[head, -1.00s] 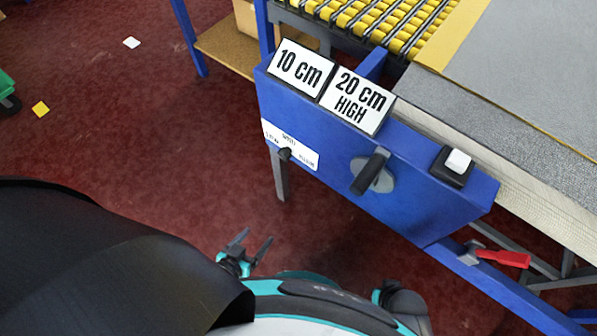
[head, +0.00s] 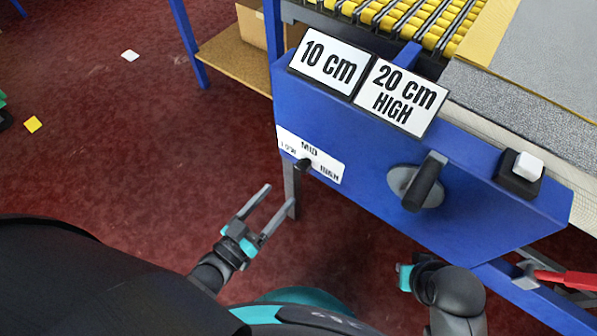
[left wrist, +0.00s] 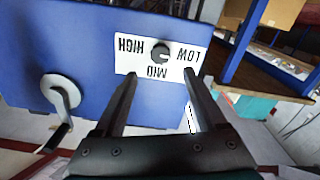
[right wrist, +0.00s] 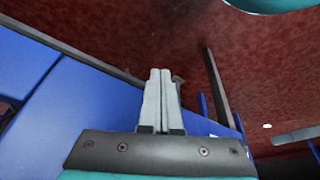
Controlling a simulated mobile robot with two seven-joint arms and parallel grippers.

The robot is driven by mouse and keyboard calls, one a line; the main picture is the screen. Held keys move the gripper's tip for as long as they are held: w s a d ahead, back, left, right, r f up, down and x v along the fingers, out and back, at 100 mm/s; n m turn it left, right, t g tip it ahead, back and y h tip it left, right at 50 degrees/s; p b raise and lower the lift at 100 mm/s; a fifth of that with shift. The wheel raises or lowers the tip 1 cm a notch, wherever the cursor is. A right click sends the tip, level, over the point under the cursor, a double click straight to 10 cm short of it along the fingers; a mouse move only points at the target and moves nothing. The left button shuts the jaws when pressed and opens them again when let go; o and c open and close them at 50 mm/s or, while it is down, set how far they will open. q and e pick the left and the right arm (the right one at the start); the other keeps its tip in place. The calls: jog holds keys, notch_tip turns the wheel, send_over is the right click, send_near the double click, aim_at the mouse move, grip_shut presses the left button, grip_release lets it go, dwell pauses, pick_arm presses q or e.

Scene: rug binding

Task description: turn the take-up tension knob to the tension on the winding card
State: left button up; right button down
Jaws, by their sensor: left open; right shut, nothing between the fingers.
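The take-up tension knob (head: 303,165) is small and black, on a white LOW, MID, HIGH label (head: 326,171) on the blue panel. It shows in the left wrist view (left wrist: 160,52) above and between my fingertips; its exact setting is unclear. The winding card (head: 402,96) reads 20 cm HIGH. My left gripper (head: 279,196) is open and empty, below and left of the knob and apart from it; it also shows in the left wrist view (left wrist: 160,77). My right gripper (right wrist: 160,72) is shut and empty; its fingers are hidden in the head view.
A 10 cm card (head: 330,62) stands beside the winding card. A black crank handle (head: 425,183) and a white button (head: 528,165) are farther right on the blue panel (head: 370,170). A red lever (head: 568,280) is at lower right. Red carpet floor (head: 130,150) at left is mostly clear.

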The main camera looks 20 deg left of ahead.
aim_at(300, 170)
pick_arm(q)
jog(key=b+x, duration=0.2)
jog(key=x, duration=0.5)
jog(key=shift+w+d+f, duration=0.1)
jog(key=shift+w, duration=0.25)
jog(key=shift+x, duration=0.8)
pick_arm(e)
jog(key=shift+t, duration=0.4)
jog(key=shift+r, duration=2.8)
pick_arm(q)
grip_shut()
